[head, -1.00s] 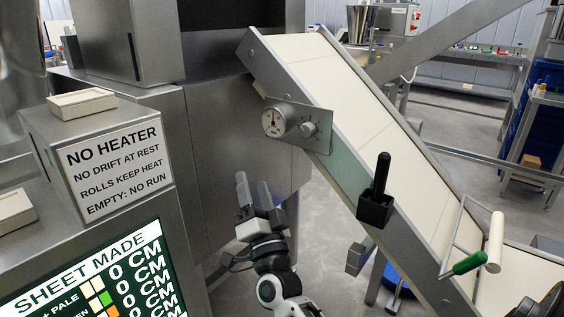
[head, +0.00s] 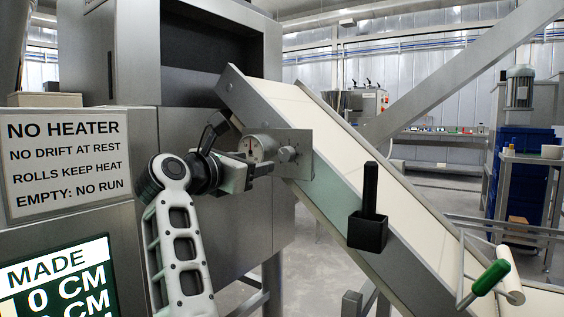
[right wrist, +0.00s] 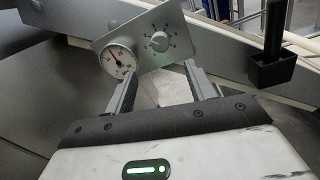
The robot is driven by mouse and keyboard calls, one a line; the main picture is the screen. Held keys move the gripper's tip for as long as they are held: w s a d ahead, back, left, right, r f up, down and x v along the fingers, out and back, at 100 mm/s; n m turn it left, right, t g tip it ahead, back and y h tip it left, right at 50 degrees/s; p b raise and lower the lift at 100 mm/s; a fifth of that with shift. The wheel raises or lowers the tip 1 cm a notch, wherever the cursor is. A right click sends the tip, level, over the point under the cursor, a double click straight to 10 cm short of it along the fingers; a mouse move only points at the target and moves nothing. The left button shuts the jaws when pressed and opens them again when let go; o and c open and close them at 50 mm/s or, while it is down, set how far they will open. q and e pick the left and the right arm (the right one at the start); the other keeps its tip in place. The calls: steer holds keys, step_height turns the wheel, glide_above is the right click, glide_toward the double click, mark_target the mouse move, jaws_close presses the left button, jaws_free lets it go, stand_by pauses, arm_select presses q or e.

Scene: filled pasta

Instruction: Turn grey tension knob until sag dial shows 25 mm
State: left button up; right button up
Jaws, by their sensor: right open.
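The grey tension knob (head: 287,154) sits on a metal plate on the conveyor's side, with marks around it. The round white sag dial (head: 257,147) is left of it on the same plate, its lower part partly behind my gripper. The knob (right wrist: 159,41) and dial (right wrist: 117,58) also show in the right wrist view. The needle points to the upper left there; the figures are too small to read surely. My right gripper (head: 266,166) is open and empty, just short of the knob. In the wrist view its fingers (right wrist: 160,72) are spread below the knob, apart from it. My left gripper is out of view.
The pale conveyor belt (head: 345,125) slopes down to the right. A black holder with an upright handle (head: 368,231) juts from its side. A green-handled bar (head: 490,278) is lower right. A grey machine cabinet stands behind my arm, with a sign (head: 63,160) at left.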

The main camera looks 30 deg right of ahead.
mark_target(284, 156)
steer(key=x, duration=1.1)
steer(key=shift+w+d+f, duration=0.1)
steer(key=shift+w+d, duration=0.05)
steer(key=c, duration=1)
